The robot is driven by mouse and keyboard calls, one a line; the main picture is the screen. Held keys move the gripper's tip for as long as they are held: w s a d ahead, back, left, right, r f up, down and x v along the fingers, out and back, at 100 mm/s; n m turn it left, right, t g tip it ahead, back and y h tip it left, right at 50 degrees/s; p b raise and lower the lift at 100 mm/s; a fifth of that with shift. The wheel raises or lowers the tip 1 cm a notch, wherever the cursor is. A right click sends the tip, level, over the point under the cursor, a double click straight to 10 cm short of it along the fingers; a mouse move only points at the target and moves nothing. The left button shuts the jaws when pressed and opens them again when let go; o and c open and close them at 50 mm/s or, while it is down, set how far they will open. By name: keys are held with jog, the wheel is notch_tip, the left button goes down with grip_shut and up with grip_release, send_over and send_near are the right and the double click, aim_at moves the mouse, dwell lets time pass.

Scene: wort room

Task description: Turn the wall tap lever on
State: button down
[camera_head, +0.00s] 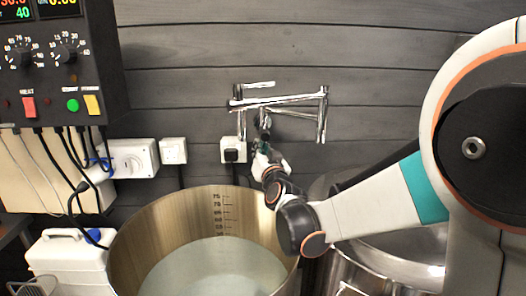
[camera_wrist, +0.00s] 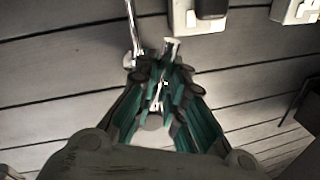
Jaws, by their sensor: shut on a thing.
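The chrome wall tap (camera_head: 290,101) is fixed to the dark plank wall, above and behind the big steel pot. Its long pipe runs to the right and bends downward. A short chrome bar (camera_head: 258,85) lies level at its top left. My gripper (camera_head: 264,150) is just below the tap body, at the end of my arm. In the wrist view, the green-lined fingers of my gripper (camera_wrist: 160,75) are closed around a slim light metal piece (camera_wrist: 172,47), which looks like the tap lever. A chrome pipe (camera_wrist: 132,28) passes beside the fingers. The fingers hide most of the held part.
A steel pot (camera_head: 128,240) with pale liquid stands below, and another steel vessel (camera_head: 390,275) is at right. Wall sockets (camera_head: 173,151) and a plugged-in socket (camera_head: 233,150) sit left of my gripper. A control box (camera_head: 55,100) with cables hangs at left.

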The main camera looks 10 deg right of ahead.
jog(key=m, duration=0.1)
jog(key=a+m, duration=0.1)
jog(key=m, duration=0.1)
jog(key=shift+r, duration=0.2)
jog(key=shift+w+a+r+m+t+h+p, duration=0.1)
jog(key=shift+a+r+m+t+h+p, duration=0.3)
jog(key=shift+m, duration=1.4)
jog(key=shift+w+a+r+m+h+p, duration=0.1)
jog(key=shift+a+r+m+h+p, duration=0.3)
jog(key=shift+m, duration=1.4)
jog(key=shift+a+r+m+t+h+p, duration=0.15)
jog(key=shift+r+m+h, duration=0.5)
jog(key=shift+m, duration=1.15)
jog(key=c, duration=1.7)
grip_release()
jog(key=shift+o, duration=0.2)
